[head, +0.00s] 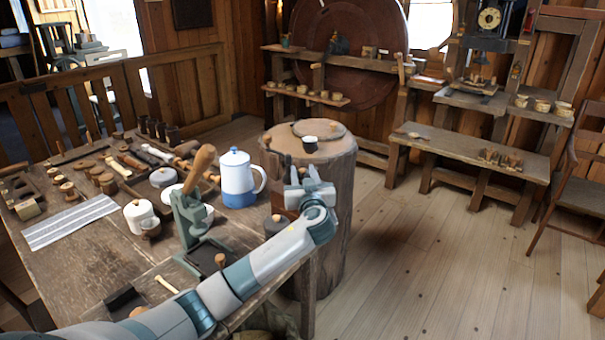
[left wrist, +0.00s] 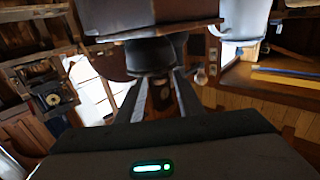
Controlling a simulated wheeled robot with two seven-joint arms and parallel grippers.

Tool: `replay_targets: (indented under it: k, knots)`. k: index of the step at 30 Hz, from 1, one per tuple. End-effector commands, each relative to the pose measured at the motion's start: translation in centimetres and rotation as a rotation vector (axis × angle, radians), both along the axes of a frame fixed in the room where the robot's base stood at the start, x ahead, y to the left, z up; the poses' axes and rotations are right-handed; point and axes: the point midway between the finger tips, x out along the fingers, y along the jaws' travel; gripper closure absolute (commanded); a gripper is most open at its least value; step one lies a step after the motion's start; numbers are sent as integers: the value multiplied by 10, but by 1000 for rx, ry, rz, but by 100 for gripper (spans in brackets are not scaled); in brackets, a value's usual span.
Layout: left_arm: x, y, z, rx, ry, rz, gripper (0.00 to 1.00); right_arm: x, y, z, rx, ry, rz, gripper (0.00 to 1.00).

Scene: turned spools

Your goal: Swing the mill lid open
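My left gripper (head: 303,172) is beyond the table's right edge, right of the blue-and-white pot. Its two fingers stand apart, also in the left wrist view (left wrist: 158,82), and nothing is clearly held between them. A dark round piece with a small knob (head: 275,226) and a brown upright part (head: 282,203) show just left of the gripper, partly hidden by it; they may be the mill and its lid. In the left wrist view a dark body (left wrist: 150,18) with a round dark part (left wrist: 150,57) is close to the fingertips. I cannot tell whether they touch. My right gripper is out of view.
A green lever press (head: 190,215) with a wooden handle and the blue-and-white pot (head: 238,180) stand left of the gripper. A stump (head: 335,185) is behind it. Tools and jars crowd the table (head: 95,265). The floor (head: 420,270) to the right is clear.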

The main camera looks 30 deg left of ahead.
Motion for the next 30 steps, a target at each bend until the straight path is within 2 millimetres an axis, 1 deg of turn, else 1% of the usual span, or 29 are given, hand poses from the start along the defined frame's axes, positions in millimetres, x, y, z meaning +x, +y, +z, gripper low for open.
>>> replay_targets:
  k: [3,6,16,17,18,21,30]
  knots:
    - [9,7,0,1,-1,-1,67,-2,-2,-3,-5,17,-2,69]
    - [13,11,-1,0,0,0,67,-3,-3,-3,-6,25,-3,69]
    - [14,12,0,-1,-1,0,67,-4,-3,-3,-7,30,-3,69]
    - [14,12,0,-1,-1,-1,69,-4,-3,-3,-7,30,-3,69]
    - [14,12,0,-1,-1,0,78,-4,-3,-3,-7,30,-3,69]
    - [14,12,0,-1,-1,0,100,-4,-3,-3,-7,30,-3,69]
    - [14,12,-1,-1,0,2,100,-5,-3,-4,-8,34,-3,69]
